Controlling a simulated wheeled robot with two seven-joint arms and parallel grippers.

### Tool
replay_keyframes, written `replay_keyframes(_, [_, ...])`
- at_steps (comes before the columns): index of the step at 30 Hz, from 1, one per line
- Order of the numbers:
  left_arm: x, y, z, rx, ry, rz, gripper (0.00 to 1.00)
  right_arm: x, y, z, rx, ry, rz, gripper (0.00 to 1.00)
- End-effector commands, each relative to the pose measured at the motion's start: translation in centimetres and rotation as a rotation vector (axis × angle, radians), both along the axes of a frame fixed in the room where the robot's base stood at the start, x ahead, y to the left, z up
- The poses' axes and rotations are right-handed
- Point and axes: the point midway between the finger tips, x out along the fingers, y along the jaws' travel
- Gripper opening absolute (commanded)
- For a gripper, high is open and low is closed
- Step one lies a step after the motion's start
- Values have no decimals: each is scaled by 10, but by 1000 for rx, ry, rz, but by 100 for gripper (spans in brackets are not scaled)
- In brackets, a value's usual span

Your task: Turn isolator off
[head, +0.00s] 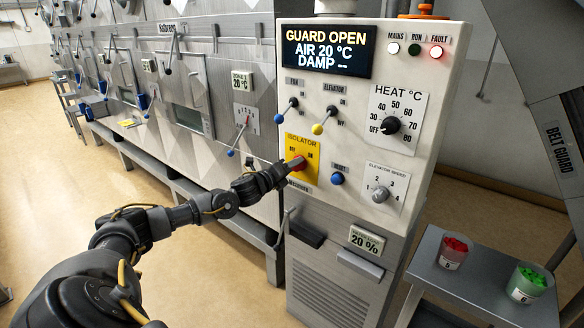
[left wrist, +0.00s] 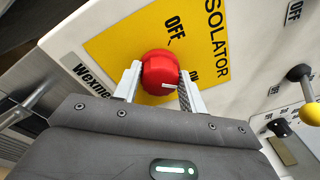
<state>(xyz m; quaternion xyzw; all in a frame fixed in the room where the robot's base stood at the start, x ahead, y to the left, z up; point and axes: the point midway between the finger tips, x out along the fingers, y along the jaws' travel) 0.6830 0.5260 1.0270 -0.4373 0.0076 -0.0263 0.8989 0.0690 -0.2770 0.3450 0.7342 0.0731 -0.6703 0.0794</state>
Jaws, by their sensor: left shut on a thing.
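The isolator is a red round knob (head: 297,163) on a yellow plate (head: 311,174) low on the left of the white control panel. My left gripper (head: 284,171) reaches it from the left and covers part of it. In the left wrist view the red knob (left wrist: 158,66) sits between the two fingers of my left gripper (left wrist: 158,84), which are shut on it. A short white mark on the knob points right, towards the partly hidden ON label; OFF stands above the knob. My right gripper is not in view.
The display (head: 327,50) reads GUARD OPEN, AIR 20 °C, DAMP. A blue reset button (head: 337,179) sits right of the isolator, with a blue-tipped lever (head: 287,110) and a yellow-tipped lever (head: 325,120) above. A side table (head: 480,285) at lower right holds red and green cups.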

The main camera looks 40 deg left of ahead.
Motion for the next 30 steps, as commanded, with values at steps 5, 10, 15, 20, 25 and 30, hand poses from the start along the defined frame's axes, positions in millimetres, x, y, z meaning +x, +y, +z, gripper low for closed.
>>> replay_keyframes(5, [0,0,-3,-144,-2,0,19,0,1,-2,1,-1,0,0])
replay_keyframes(10, [0,0,-2,-306,-6,0,19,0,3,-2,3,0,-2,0])
replay_keyframes(15, [0,0,-3,-469,-9,0,19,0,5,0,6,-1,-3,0])
replay_keyframes(20, [0,0,-3,-622,-12,0,19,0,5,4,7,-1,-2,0])
replay_keyframes(25, [0,0,-4,-783,-17,1,19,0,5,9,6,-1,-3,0])
replay_keyframes(30, [0,-1,-4,-944,-19,1,19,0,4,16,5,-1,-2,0])
